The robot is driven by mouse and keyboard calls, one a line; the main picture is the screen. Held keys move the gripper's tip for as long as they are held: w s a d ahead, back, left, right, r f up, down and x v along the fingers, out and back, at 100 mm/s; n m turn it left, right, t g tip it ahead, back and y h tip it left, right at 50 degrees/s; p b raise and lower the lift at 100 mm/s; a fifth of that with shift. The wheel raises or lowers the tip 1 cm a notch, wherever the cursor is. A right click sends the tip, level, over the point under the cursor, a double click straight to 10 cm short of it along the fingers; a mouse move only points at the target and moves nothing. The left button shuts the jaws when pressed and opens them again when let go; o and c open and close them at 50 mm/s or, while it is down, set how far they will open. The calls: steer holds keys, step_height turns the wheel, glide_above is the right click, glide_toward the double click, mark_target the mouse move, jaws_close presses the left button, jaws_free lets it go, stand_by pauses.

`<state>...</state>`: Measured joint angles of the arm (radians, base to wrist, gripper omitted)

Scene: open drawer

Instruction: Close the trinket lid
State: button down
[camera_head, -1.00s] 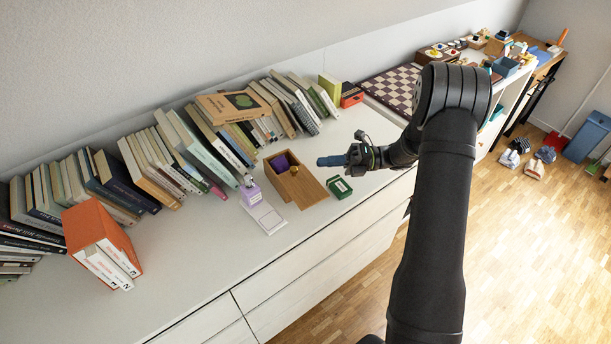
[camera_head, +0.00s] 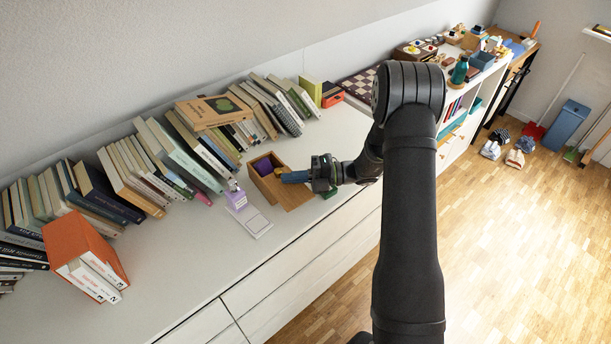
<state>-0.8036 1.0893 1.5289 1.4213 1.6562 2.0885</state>
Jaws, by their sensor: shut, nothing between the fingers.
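The wooden trinket box (camera_head: 258,181) stands open on the white cabinet top, with a purple thing (camera_head: 262,166) and a bit of yellow inside. Its flat wooden lid (camera_head: 294,199) extends from the box toward the right front, leaving the top uncovered. My gripper (camera_head: 285,177) is shut and empty, its blue fingertips pointing left above the lid, close to the box opening. I cannot tell whether the fingertips touch anything. The gripper hides part of the lid and the box's right end.
A small green box (camera_head: 329,193) lies partly hidden below my gripper. A purple bottle (camera_head: 236,198) and a pale flat case (camera_head: 250,221) lie left of the trinket box. A row of books (camera_head: 180,155) stands behind.

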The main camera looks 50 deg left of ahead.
steer(key=shift+s+a, duration=0.2)
steer(key=shift+s, duration=0.05)
steer(key=a, duration=0.6)
steer(key=w+a, duration=0.1)
steer(key=a, duration=0.2)
steer(key=shift+a, duration=0.3)
steer(key=v, duration=1)
steer(key=shift+d, duration=0.1)
steer(key=shift+s, duration=0.1)
